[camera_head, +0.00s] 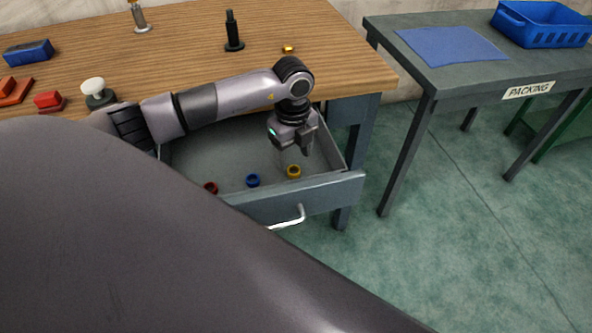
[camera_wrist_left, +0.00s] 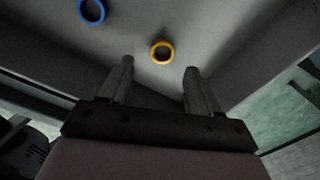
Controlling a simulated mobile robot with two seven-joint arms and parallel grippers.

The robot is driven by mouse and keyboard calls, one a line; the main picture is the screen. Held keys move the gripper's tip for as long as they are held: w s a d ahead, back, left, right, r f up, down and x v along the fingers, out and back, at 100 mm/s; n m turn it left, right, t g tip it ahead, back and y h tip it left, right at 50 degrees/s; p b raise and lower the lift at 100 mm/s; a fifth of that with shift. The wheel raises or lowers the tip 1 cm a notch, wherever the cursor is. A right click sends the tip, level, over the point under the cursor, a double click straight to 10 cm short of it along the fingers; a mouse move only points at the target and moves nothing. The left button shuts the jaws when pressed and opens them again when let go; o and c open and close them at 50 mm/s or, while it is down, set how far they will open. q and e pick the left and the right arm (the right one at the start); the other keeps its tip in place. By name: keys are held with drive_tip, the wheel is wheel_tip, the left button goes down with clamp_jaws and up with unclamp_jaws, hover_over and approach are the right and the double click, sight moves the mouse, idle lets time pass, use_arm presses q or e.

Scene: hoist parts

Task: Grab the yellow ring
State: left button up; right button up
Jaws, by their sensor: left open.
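The yellow ring (camera_head: 294,171) lies in the open drawer, near its right front part. My left gripper (camera_head: 306,150) is over the drawer, above and slightly behind the ring, with its fingers pointing down. In the left wrist view the yellow ring (camera_wrist_left: 162,51) lies on the drawer floor, beyond the fingertips and between their lines. The fingers of my left gripper (camera_wrist_left: 158,68) stand apart with nothing between them. My right gripper is not in view.
A blue ring (camera_head: 253,180) and a red ring (camera_head: 211,187) lie left of the yellow one. The drawer's front wall (camera_head: 330,192) and side walls are close by. The wooden tabletop (camera_head: 190,60) overhangs behind. A packing table (camera_head: 450,75) stands at right.

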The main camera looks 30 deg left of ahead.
sight(295, 166)
use_arm(q)
wheel_tip(295, 166, down, 5)
drive_tip(key=shift+w+d+r, duration=0.1)
drive_tip(key=c, duration=1.1)
drive_tip(key=shift+r, duration=0.1)
